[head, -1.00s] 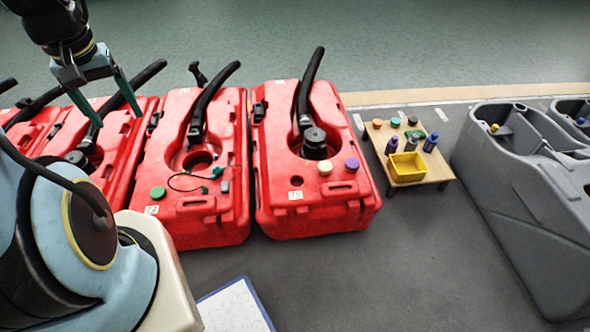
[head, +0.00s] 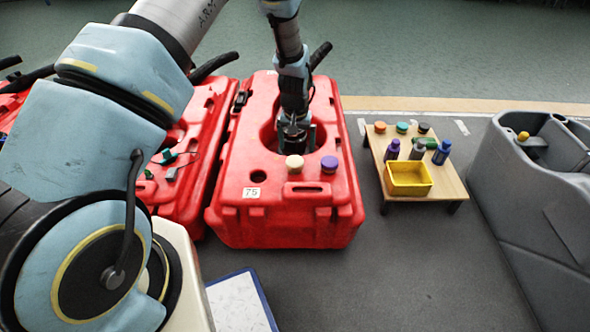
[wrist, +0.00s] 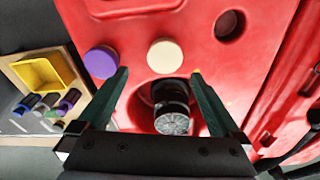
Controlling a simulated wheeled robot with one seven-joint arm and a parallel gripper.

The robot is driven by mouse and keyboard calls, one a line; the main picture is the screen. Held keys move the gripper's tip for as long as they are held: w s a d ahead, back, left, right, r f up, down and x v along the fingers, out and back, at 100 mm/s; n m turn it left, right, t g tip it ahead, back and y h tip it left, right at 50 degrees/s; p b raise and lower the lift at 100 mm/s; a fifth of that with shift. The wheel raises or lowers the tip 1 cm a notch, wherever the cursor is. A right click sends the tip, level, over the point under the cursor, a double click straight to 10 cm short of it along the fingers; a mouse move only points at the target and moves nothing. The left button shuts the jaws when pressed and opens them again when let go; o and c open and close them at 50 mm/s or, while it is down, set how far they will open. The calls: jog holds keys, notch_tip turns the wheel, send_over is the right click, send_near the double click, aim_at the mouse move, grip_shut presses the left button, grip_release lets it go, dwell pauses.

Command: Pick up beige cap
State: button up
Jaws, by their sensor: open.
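The beige cap (head: 294,163) is a round, pale disc on the front part of the red tank (head: 262,225) marked 75. It also shows in the wrist view (wrist: 165,56), top centre, beyond the fingertips. A purple cap (head: 329,164) sits just to its right in the head view, and to its left in the wrist view (wrist: 101,62). My gripper (wrist: 158,74) is open and empty, its two green fingers apart. In the head view my gripper (head: 294,140) is over the tank's recess, behind the beige cap. A black ribbed cap (wrist: 172,121) shows between the fingers, down in the recess.
A small wooden table (head: 452,187) stands right of the tank with a yellow bin (head: 409,180), bottles and several caps. A grey tank (head: 515,205) is farther right. Another red tank (head: 190,205) stands close on the left.

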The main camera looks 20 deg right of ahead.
aim_at(295, 161)
notch_tip(295, 161, down, 3)
jog(key=shift+w+f, duration=0.1)
jog(key=shift+w, duration=0.05)
jog(key=shift+w+a+f+b, duration=0.1)
jog(key=shift+w+f+b, duration=0.1)
jog(key=shift+f, duration=0.7)
jog(key=shift+w+d+f+b, duration=0.1)
jog(key=shift+f+b, duration=0.15)
jog(key=shift+f, duration=0.6)
jog(key=shift+w+a+f+b, duration=0.1)
jog(key=shift+f+b, duration=0.1)
jog(key=shift+f, duration=0.7)
jog(key=shift+c, duration=0.2)
jog(key=c, duration=1.2)
jog(key=shift+r, duration=0.1)
jog(key=shift+c, duration=0.2)
